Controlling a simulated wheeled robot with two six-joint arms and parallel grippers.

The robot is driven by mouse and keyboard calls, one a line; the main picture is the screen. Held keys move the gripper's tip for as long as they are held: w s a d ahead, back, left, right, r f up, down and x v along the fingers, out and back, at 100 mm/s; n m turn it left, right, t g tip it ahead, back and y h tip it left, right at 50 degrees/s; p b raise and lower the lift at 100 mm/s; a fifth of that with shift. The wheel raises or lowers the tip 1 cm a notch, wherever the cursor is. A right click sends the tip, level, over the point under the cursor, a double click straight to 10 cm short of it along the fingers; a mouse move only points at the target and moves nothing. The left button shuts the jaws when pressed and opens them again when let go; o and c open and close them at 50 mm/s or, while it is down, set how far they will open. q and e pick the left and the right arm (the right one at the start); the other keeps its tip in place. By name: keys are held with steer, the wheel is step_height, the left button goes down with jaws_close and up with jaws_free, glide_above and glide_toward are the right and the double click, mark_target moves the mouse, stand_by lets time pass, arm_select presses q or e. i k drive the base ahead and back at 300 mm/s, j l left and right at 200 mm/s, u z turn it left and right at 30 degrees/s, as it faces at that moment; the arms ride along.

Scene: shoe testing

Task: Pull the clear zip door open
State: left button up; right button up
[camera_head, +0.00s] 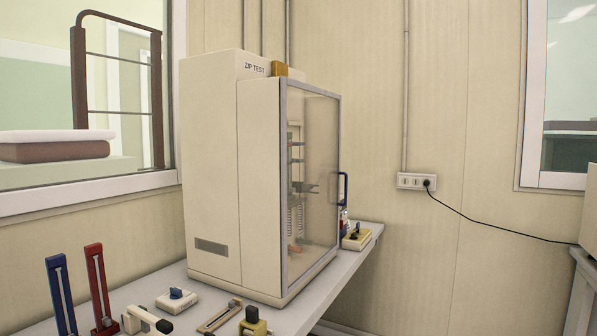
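The zip test cabinet (213,170) is a cream box marked "ZIP TEST" standing on a bench. Its clear door (318,160) is on the right-hand face, in a grey frame, and looks shut. A dark blue handle (343,188) sticks out at the door's far edge. Through the clear panel I see a test mechanism (297,185) with clamps and a spring-like part. Neither of my grippers shows in the head view.
The bench (350,262) holds small devices at the front, including a blue slide (61,295) and a red slide (98,285). A black cable (480,222) runs from a wall socket (411,181). Floor space right of the bench looks clear.

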mark_target(286, 290)
steer(key=i+l, duration=0.2)
steer(key=l, duration=0.15)
steer(key=i+l, duration=0.15)
steer(key=l, duration=0.2)
steer(key=i+l+u, duration=0.1)
steer(key=l, duration=0.25)
steer(key=i+l, duration=0.4)
steer(key=l, duration=0.3)
steer(key=i+l+u, duration=0.1)
steer(key=l, duration=0.3)
steer(key=i, duration=0.1)
